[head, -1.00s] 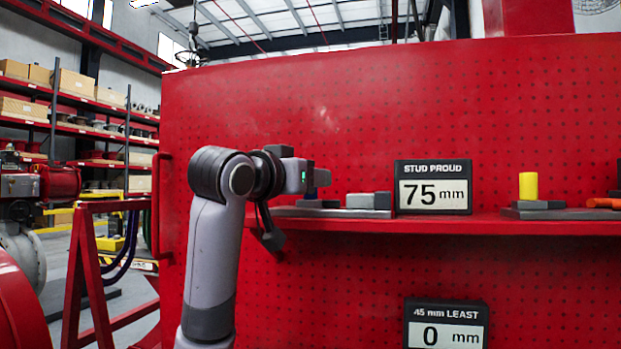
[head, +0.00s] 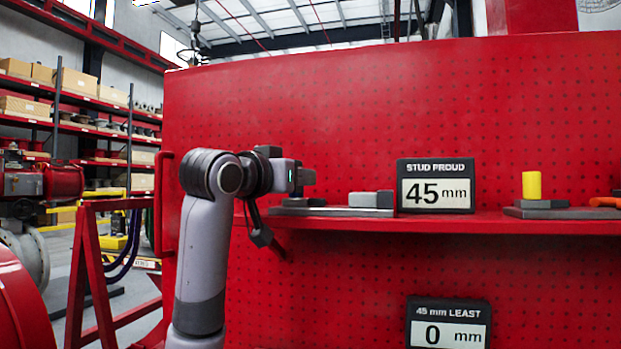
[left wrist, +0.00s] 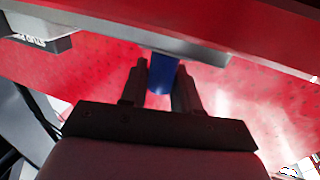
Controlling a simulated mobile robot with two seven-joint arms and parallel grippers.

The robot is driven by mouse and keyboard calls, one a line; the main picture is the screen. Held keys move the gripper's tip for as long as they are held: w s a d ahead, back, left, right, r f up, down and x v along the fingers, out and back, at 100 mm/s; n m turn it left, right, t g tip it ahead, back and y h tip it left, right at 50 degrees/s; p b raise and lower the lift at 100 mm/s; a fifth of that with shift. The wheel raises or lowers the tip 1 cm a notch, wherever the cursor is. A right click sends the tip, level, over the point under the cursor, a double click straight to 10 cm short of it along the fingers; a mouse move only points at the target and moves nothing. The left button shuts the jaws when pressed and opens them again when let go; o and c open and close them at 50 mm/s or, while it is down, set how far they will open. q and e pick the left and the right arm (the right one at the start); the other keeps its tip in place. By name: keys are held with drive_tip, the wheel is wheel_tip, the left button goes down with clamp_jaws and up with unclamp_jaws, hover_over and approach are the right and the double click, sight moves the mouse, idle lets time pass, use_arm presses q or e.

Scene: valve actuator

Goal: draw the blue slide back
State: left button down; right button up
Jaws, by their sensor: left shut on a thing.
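The blue slide (left wrist: 161,76) shows in the left wrist view between the two dark fingers of my left gripper (left wrist: 163,88), which is shut on it. Its far end meets a grey bar (left wrist: 190,55) along the red shelf. In the head view my left gripper (head: 308,178) is at the left end of the shelf, and the slide is hidden there. A sign (head: 436,186) on the shelf reads "STUD PROUD 45 mm". A lower sign (head: 448,323) reads "45 mm LEAST 0 mm". My right gripper is not in view.
The red shelf (head: 480,222) runs along a red perforated panel (head: 400,100). A grey block (head: 370,199) sits left of the upper sign. A red frame (head: 85,270) stands at the left.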

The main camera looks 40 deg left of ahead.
use_arm(q)
drive_tip(key=shift+s+a, duration=0.1)
drive_tip(key=shift+a, duration=0.1)
drive_tip(key=c, duration=1)
unclamp_jaws()
drive_tip(key=shift+o, duration=0.2)
drive_tip(key=shift+s, duration=0.1)
drive_tip(key=v, duration=0.7)
drive_tip(key=shift+b, duration=0.4)
